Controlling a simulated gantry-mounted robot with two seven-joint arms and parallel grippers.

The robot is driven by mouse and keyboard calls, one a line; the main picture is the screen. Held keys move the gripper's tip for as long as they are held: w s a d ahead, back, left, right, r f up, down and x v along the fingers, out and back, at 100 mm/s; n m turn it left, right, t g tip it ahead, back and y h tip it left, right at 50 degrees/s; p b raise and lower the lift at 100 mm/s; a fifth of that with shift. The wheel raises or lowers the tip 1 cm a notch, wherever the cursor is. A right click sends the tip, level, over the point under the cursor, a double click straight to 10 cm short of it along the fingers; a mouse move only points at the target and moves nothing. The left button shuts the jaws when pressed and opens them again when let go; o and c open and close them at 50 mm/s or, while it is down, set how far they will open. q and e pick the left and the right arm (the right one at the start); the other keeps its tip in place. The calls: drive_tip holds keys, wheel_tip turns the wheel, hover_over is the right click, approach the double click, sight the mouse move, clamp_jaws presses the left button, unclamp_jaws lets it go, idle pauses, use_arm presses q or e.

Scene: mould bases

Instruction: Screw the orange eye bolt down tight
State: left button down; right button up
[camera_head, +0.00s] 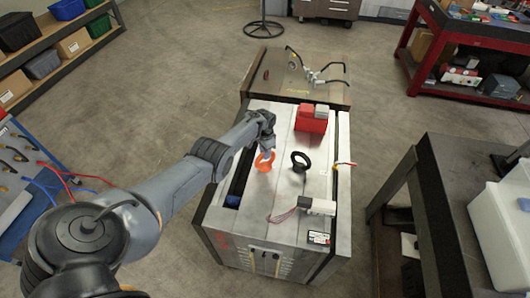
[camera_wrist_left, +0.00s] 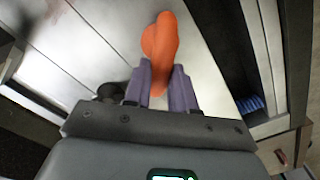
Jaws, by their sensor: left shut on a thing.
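The orange eye bolt (camera_head: 264,162) stands on the pale metal top of the mould base (camera_head: 275,215), left of its middle. My left gripper (camera_head: 268,150) is at the ring of the bolt, reaching in from the left and behind. In the left wrist view the fingers (camera_wrist_left: 160,92) are shut on the orange eye bolt (camera_wrist_left: 160,45), one on each side of its ring. The bolt's shank and the seat under it are hidden, so I cannot tell how deep it sits. My right gripper is not in view.
A black eye bolt (camera_head: 300,161) stands just right of the orange one. A red block (camera_head: 312,118) is behind it, and a white connector with wires (camera_head: 318,206) lies in front. A dark slot (camera_head: 241,172) runs along the left side. A dark bench (camera_head: 440,200) stands at right.

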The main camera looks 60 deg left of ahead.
use_arm(q)
drive_tip(key=shift+f, duration=0.15)
drive_tip(key=shift+s+f+m+b, duration=0.1)
drive_tip(key=shift+m+b, duration=0.25)
drive_tip(key=shift+m, duration=1.55)
drive_tip(key=c, duration=0.8)
unclamp_jaws()
drive_tip(key=shift+r, duration=0.2)
drive_tip(key=shift+c, duration=0.2)
drive_tip(key=shift+f, duration=0.1)
wheel_tip(320, 180, up, 5)
drive_tip(key=p, duration=0.4)
drive_tip(key=shift+r+p, duration=0.2)
drive_tip(key=shift+p, duration=0.2)
drive_tip(key=shift+c, duration=0.4)
